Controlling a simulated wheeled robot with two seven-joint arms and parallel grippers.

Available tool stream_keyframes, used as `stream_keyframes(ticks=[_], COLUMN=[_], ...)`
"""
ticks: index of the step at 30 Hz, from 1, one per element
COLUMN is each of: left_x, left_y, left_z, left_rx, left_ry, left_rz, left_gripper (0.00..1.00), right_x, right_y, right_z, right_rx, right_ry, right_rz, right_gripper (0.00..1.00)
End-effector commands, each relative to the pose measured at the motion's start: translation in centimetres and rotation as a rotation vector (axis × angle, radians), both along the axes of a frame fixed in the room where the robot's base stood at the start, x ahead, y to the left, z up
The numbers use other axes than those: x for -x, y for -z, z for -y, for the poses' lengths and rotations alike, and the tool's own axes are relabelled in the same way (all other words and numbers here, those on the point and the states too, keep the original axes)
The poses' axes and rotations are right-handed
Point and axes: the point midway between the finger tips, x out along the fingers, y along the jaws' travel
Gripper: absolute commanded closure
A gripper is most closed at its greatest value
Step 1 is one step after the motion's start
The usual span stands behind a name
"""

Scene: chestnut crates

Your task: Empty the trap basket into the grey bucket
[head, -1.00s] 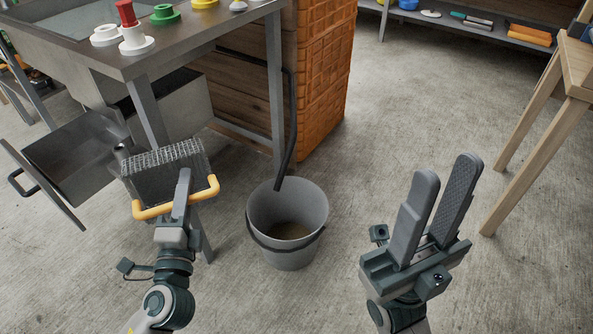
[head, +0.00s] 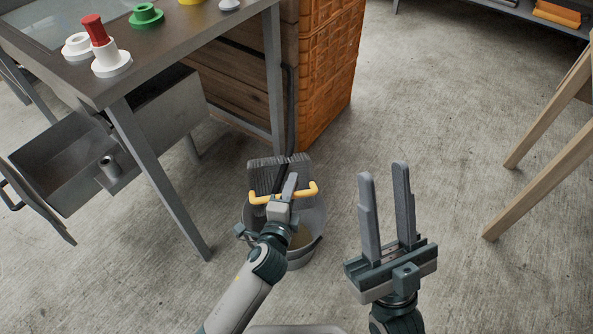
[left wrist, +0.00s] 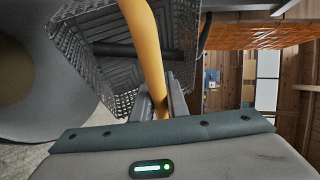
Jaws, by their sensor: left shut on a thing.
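The trap basket (head: 264,178) is a grey mesh box with a yellow handle (head: 310,189). My left gripper (head: 289,184) is shut on this handle and holds the basket over the grey bucket (head: 316,220). The basket and my arm hide much of the bucket; something brownish shows inside it. In the left wrist view the handle (left wrist: 146,45) runs between the fingers, the basket mesh (left wrist: 80,55) is behind it, and the bucket (left wrist: 62,95) is at the left. I cannot tell whether the basket holds anything. My right gripper (head: 384,172) is open and empty, right of the bucket.
A metal table (head: 160,52) with white, green and red pieces stands at the upper left. An open drawer (head: 60,165) hangs below it. Orange crates (head: 330,75) stand behind the bucket. Wooden legs (head: 545,175) are at the right. Floor between is clear.

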Motion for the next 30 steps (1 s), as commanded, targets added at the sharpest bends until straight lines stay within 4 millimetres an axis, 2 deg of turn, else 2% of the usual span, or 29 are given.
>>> stream_keyframes(ticks=[4, 20, 30], left_x=[0.1, 0.0, -0.1], left_y=[0.1, -0.1, -0.3], left_z=[0.5, 0.4, 0.4], left_rx=[0.002, 0.003, 0.008], left_ry=[0.006, 0.005, 0.006], left_rz=[-0.007, -0.015, -0.053], left_gripper=[1.00, 1.00, 1.00], right_x=[0.0, -0.3, -1.3], right_y=[0.2, 0.6, 3.2], right_z=[-0.1, -0.4, -1.8], right_rx=[0.003, 0.013, 0.063], right_ry=[-0.001, -0.005, -0.028], right_rz=[-0.010, -0.052, -0.238], right_gripper=[0.69, 0.69, 0.69])
